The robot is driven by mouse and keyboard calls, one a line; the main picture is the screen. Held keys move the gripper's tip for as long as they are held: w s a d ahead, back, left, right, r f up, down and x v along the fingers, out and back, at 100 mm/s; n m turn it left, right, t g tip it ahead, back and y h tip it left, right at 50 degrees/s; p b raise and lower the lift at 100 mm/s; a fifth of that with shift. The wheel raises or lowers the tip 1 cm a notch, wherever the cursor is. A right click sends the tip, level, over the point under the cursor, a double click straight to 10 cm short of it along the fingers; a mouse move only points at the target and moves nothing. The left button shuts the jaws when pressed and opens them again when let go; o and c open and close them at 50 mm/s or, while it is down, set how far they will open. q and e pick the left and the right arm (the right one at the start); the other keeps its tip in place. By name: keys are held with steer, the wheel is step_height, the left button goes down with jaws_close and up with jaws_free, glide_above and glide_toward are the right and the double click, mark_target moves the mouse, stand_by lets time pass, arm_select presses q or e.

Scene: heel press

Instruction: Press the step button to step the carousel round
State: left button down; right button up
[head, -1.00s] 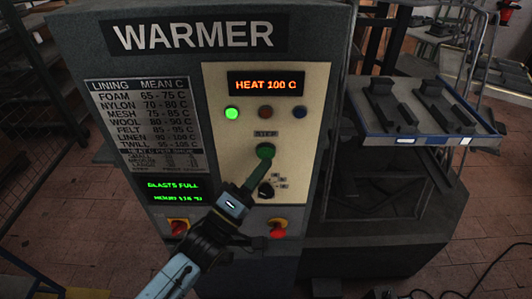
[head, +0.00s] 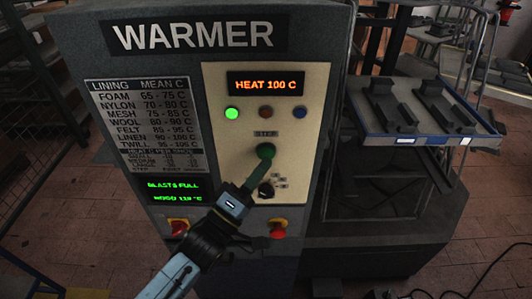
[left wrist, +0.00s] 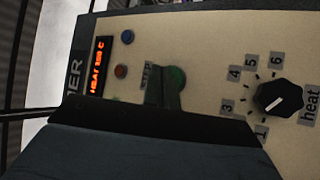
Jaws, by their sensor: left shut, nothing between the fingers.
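The green step button (head: 266,151) sits under the STEP label on the cream panel (head: 310,75) of the warmer. My left gripper (head: 264,160) is shut and empty, its fingertips at the lower edge of the button in the head view. In the left wrist view the shut fingers (left wrist: 163,90) lie beside the green button (left wrist: 176,78) and cover part of it. I cannot tell whether they touch it. The display (head: 266,84) reads HEAT 100 C. The carousel cannot be made out for sure. My right gripper is not in view.
A dark selector knob (head: 266,189) sits just below the button; it shows as the heat dial (left wrist: 279,97) in the left wrist view. A green lamp (head: 232,113) is lit. A tray with dark parts (head: 443,143) stands at right.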

arm_select(q)
steer(key=shift+w, duration=0.15)
steer(key=shift+w, duration=0.3)
